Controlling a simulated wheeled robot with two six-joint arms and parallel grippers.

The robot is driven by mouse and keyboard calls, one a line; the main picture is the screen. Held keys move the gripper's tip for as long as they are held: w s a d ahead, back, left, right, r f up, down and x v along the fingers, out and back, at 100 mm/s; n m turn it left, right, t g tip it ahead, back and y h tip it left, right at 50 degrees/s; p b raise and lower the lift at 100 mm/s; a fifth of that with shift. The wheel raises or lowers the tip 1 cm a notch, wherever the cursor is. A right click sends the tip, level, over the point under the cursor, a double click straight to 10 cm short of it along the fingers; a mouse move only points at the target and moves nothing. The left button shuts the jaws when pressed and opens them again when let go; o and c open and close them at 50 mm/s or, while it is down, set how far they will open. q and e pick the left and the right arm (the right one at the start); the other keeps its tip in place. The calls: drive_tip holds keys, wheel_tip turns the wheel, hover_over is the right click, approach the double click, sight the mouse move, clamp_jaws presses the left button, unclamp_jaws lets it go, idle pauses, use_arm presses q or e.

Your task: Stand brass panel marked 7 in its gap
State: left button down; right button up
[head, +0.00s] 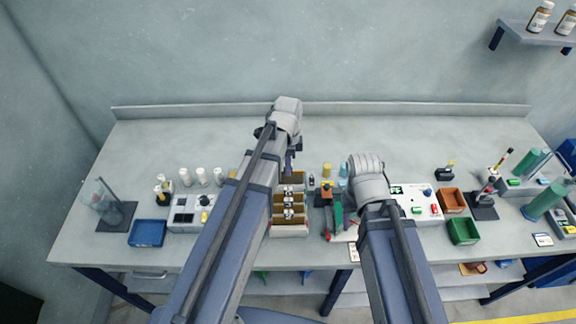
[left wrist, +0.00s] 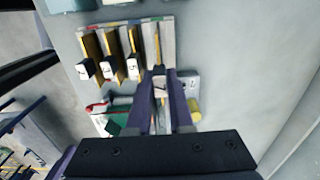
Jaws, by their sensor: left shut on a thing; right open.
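The pale rack (head: 289,231) stands at the front middle of the bench. It holds several brass panels with white number tags, such as one brass panel (left wrist: 110,45) in the left wrist view. My left gripper (left wrist: 163,100) is shut on a tagged brass panel (left wrist: 157,42) at the rack's right end in that view. This panel stands in line with the others, between pale dividers; its mark is too small to read surely, and its lower edge is hidden. In the head view my left gripper (head: 290,158) is over the rack's far end.
A blue bin (head: 148,233) and a grey block (head: 187,213) are left of the rack. Green-and-red tool parts (head: 336,216) lie close on its right. A brown bin (head: 451,200) and green bin (head: 464,231) stand farther right. The back of the bench is clear.

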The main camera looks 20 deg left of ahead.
sight(288, 178)
use_arm(q)
drive_tip(key=shift+f+b, duration=2.85)
drive_tip(key=shift+f, duration=0.2)
drive_tip(key=c, duration=0.7)
unclamp_jaws()
drive_tip(key=shift+c, duration=0.2)
wheel_tip(288, 178, up, 8)
drive_tip(key=p, duration=0.8)
drive_tip(key=shift+f, duration=0.1)
